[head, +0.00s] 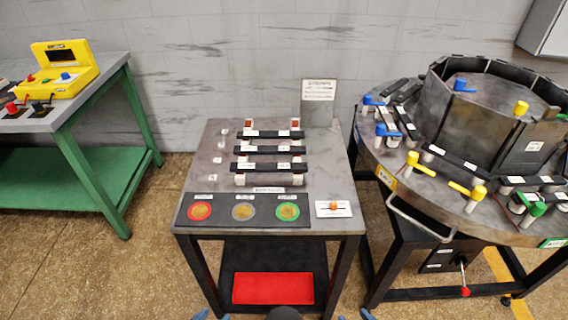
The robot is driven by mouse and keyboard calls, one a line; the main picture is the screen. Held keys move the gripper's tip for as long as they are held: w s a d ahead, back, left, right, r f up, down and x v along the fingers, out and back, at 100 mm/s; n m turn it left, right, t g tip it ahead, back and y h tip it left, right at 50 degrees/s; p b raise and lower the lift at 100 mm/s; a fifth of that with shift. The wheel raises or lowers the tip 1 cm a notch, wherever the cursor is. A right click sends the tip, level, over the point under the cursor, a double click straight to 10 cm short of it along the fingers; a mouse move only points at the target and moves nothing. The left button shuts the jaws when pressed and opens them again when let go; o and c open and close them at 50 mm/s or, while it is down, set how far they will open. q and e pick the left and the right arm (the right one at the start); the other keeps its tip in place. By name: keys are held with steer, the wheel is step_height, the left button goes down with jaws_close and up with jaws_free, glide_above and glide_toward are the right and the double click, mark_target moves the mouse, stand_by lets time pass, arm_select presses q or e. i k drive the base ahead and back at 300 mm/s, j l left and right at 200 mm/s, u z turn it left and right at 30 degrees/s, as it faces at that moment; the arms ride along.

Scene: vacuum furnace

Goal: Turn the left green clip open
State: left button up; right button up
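A green clip (536,210) stands near the front right rim of the round grey furnace table (430,205), with a green label (553,243) on the rim below it. It is partly crowded by dark and white parts, and I cannot tell its exact turn. Any other green clip to its right is cut off or unclear at the picture's edge. My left gripper (212,316) shows only as two blue fingertips, set apart, at the bottom edge. My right gripper (355,316) shows likewise as two separated blue tips. Both are far from the clip, with nothing seen between the tips.
Yellow clips (468,193) and blue clips (386,131) stand on the same round table around the dark furnace body (485,120). A curved handle (418,222) juts from its front. A grey work table (215,170) with bars stands in the middle, a green bench (90,140) left.

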mark_target(535, 211)
steer(key=z, duration=1.7)
